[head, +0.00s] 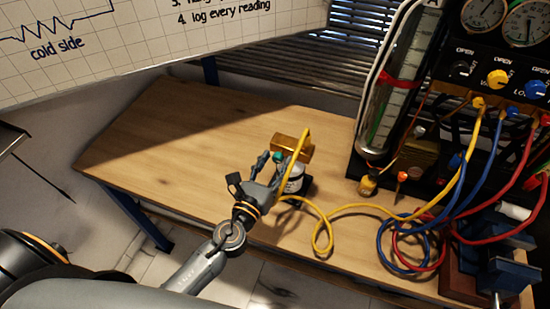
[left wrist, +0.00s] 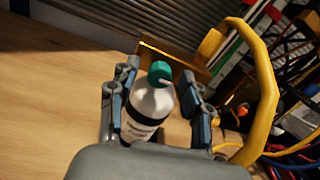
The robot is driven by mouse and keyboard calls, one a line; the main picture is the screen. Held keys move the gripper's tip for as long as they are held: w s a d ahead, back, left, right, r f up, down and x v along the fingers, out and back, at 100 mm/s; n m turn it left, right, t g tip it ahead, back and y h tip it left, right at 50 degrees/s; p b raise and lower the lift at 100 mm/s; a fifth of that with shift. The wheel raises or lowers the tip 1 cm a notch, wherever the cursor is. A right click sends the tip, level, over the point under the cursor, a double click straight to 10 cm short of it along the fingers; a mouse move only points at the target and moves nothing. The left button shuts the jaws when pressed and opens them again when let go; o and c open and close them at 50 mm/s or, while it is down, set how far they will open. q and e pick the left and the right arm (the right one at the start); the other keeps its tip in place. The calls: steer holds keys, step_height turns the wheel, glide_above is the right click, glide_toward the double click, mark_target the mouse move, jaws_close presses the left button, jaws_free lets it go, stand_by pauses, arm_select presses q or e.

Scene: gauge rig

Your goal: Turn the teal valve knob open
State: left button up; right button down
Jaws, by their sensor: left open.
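The teal valve knob (left wrist: 160,71) sits on top of a white labelled cylinder (left wrist: 152,106) in the left wrist view, with a small pale mark on its side. In the head view the knob (head: 280,157) is small and partly hidden by my fingers, and the cylinder (head: 295,180) stands on the workbench. My left gripper (head: 271,167) is open. In the left wrist view its fingers stand on either side of the knob and cylinder top, with visible gaps. Whether a finger touches the knob cannot be told. My right gripper is not in view.
A brass block (head: 293,148) is just behind the knob. A yellow hose (head: 325,207) arches beside it and loops across the wooden workbench (head: 190,140). The gauge rig (head: 432,75) and coiled blue and red hoses stand right. The bench's left part is clear.

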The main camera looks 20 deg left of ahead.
arm_select(q)
steer(key=shift+w, duration=0.15)
jaws_close()
steer(key=shift+n, duration=0.3)
steer(key=n+b, duration=0.1)
steer(key=n, duration=0.2)
steer(key=shift+f+b, duration=0.1)
steer(key=shift+b, duration=0.2)
steer(key=n+b, duration=0.1)
steer(key=n, duration=1.3)
steer(key=shift+n, duration=0.3)
